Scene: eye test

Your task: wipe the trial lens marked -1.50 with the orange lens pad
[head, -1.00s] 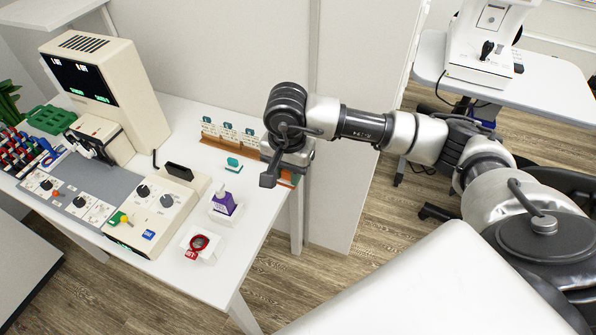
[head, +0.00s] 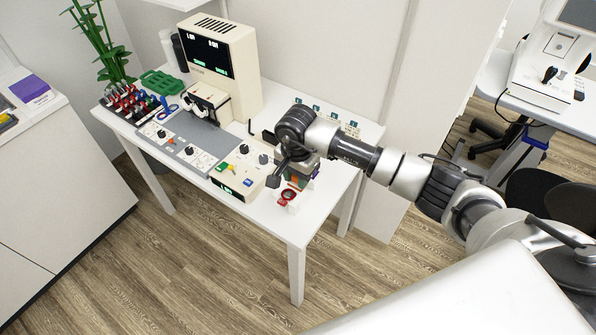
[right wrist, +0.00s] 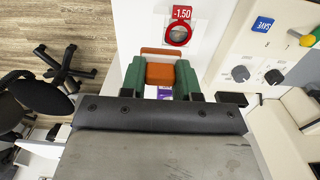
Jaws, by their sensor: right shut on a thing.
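The trial lens (right wrist: 178,35) has a red rim and a red tag marked -1.50. It sits on a white block near the table's front edge and also shows in the head view (head: 287,195). My right gripper (right wrist: 160,76) is shut on the orange lens pad (right wrist: 160,73), held between its green fingers. In the right wrist view the pad appears just short of the lens, with a narrow gap in the picture; its height above the table I cannot tell. In the head view my right gripper (head: 293,172) is just behind the lens. My left gripper is not in view.
A cream control box (head: 237,175) with knobs stands left of the lens. A purple-labelled bottle (right wrist: 164,93) is close by, mostly hidden by my gripper. A tall instrument (head: 219,65), a green tray (head: 160,83) and a rack of coloured lenses (head: 133,104) stand farther left.

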